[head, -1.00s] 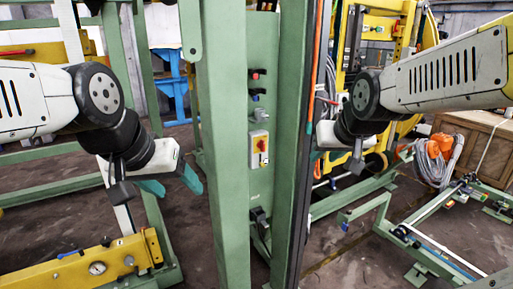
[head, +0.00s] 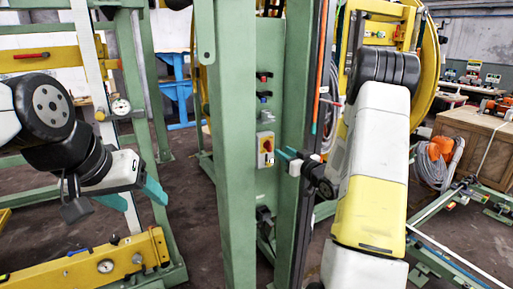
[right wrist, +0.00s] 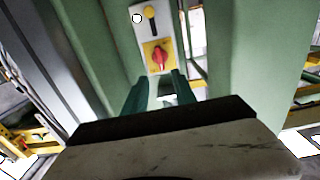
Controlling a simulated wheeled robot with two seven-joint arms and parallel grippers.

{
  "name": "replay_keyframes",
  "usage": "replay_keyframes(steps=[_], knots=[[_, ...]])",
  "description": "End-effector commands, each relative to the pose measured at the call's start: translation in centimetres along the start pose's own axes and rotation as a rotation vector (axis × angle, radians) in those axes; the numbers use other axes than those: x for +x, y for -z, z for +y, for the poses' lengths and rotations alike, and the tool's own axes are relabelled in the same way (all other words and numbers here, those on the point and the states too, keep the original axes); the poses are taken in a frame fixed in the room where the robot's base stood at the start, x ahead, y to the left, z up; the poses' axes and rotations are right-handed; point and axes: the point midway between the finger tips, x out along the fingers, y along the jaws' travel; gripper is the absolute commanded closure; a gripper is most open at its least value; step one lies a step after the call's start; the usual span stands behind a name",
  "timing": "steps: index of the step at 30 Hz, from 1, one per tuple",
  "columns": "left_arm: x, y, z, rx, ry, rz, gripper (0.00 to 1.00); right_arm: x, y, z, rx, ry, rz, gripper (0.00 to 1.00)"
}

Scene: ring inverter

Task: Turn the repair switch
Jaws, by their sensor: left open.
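The repair switch (head: 267,146) is a red knob on a yellow plate, on a pale box fixed to the green panel. In the right wrist view the red knob (right wrist: 159,56) lies just beyond my fingertips, near the line between them. My right gripper (head: 284,154) is just right of the switch in the head view. Its two teal fingers (right wrist: 158,86) are apart with nothing between them, and no contact with the knob shows. My left gripper (head: 142,202) is open and empty at the left, well away from the switch.
Green posts (head: 223,150) stand on both sides of the recessed panel. Above the knob is a black slot with a yellow top (right wrist: 150,13). A yellow beam with a gauge (head: 105,266) lies below my left gripper. A wooden crate (head: 475,135) stands at the right.

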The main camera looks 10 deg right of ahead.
Motion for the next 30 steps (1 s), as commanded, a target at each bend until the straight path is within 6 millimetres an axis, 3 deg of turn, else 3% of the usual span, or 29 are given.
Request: replay_keyframes(steps=[5,12,18,28,30], knots=[[0.0,0.0,0.0,0.000,0.000,0.000,0.35,1.2,-0.2,-0.1,0.003,0.011,0.014,0.67],[0.0,0.0,0.0,0.000,0.000,0.000,0.35,5.1,-0.1,-0.2,0.004,0.009,0.013,0.67],[0.0,0.0,0.0,0.000,0.000,0.000,0.35,7.3,-0.1,-0.1,0.003,0.008,0.012,0.67],[0.0,0.0,0.0,0.000,0.000,0.000,0.35,7.8,-0.1,-0.1,0.004,0.006,0.011,0.67],[0.0,0.0,0.0,0.000,0.000,0.000,0.35,7.8,-0.1,-0.1,0.004,0.006,0.011,0.79]])
